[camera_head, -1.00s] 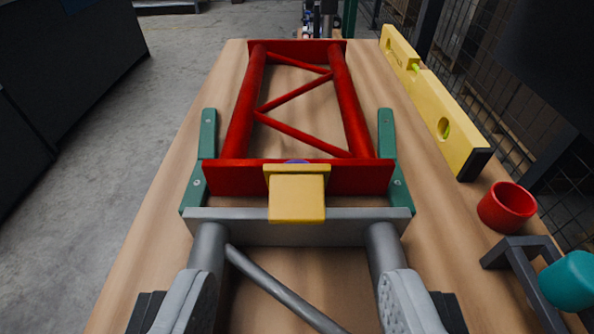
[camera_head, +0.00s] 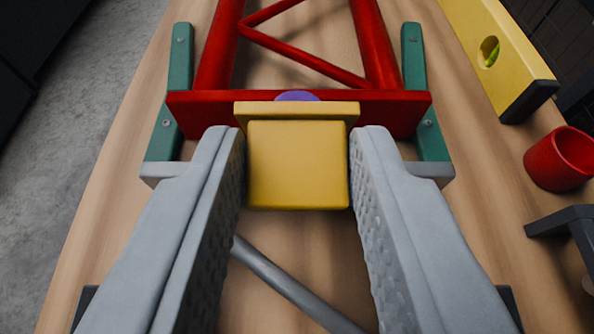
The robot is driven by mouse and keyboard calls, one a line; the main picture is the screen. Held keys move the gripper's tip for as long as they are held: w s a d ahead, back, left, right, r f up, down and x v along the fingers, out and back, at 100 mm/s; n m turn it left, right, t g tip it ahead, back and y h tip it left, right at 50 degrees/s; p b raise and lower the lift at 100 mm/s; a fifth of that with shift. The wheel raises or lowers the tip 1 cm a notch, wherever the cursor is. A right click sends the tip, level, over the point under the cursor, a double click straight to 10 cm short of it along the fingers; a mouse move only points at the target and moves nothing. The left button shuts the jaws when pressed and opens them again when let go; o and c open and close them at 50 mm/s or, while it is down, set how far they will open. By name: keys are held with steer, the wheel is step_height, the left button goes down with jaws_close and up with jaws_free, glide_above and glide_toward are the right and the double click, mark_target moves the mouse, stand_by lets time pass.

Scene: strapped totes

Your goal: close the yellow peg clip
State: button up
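The yellow peg clip (camera_head: 298,165) shows as a yellow block with a wider yellow flange behind it, at the end plate of the red frame (camera_head: 195,105). A bit of a purple part (camera_head: 297,96) shows just behind the flange. My gripper (camera_head: 298,150) has its two grey fingers on either side of the yellow block. The left finger is very close to the block's left side and the right finger very close to its right side. I cannot tell whether they touch it. The grey end plate under the block is mostly hidden by the fingers.
Green rails (camera_head: 413,60) flank the red frame, one on each side. A yellow spirit level (camera_head: 500,45), a red cup (camera_head: 560,160) and a dark grey stand (camera_head: 575,225) are on the wooden table at the right. Bare table lies at the left.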

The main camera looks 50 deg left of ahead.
mark_target(296, 142)
steer(key=c, duration=0.4)
steer(key=shift+a+r, duration=0.1)
steer(key=a+g+h, duration=0.1)
steer(key=w+r+g+h, duration=0.1)
steer(key=h, duration=0.1)
steer(key=shift+w+a+r, duration=0.2)
steer(key=shift+a+r, duration=0.1)
steer(key=shift+a, duration=0.1)
steer(key=g+h, duration=0.1)
steer(key=w+a+g+h, duration=0.1)
steer(key=shift+a+r+h, duration=0.25)
steer(key=shift+r+h, duration=0.05)
steer(key=shift+h, duration=0.1)
steer(key=shift+w+a+g+h, duration=0.5)
steer(key=shift+g+h, duration=0.2)
steer(key=shift+h, duration=0.1)
